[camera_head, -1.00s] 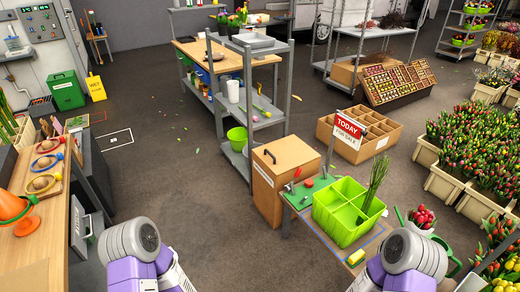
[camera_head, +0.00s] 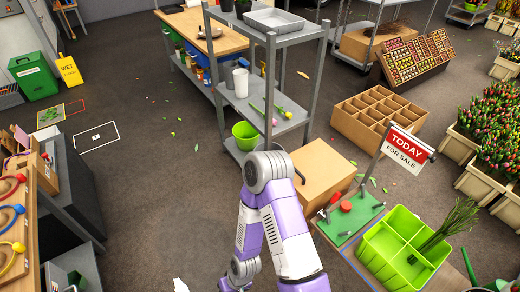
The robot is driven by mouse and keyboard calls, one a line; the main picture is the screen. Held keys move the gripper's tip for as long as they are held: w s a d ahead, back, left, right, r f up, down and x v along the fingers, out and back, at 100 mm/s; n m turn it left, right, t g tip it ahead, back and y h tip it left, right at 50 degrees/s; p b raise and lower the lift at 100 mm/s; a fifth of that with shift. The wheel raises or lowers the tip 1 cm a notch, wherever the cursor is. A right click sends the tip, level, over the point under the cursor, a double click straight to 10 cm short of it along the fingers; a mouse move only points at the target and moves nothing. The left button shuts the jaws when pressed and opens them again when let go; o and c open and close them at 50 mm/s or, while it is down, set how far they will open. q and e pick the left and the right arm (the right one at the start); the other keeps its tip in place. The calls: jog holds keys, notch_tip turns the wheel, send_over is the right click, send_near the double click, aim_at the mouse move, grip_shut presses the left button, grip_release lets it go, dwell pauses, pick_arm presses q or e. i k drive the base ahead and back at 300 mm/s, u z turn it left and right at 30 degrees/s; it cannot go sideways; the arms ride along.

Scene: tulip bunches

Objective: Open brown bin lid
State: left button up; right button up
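The brown bin (camera_head: 325,168) stands just right of the middle in the head view, beside the green-topped table. Its flat tan top looks shut. Neither gripper can be clearly seen. A small white shape at the bottom edge, left of the arm, is too cut off to identify.
A grey shelf rack (camera_head: 262,100) with a green bucket (camera_head: 246,134) stands behind the bin. The table to the right holds a lime-green divided crate (camera_head: 385,262) and a sale sign (camera_head: 408,146). Open floor (camera_head: 150,190) lies to the left. A workbench (camera_head: 22,215) is at far left.

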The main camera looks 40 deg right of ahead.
aim_at(318, 167)
jog(key=z, duration=0.6)
jog(key=i, duration=1.4)
jog(key=z, duration=0.85)
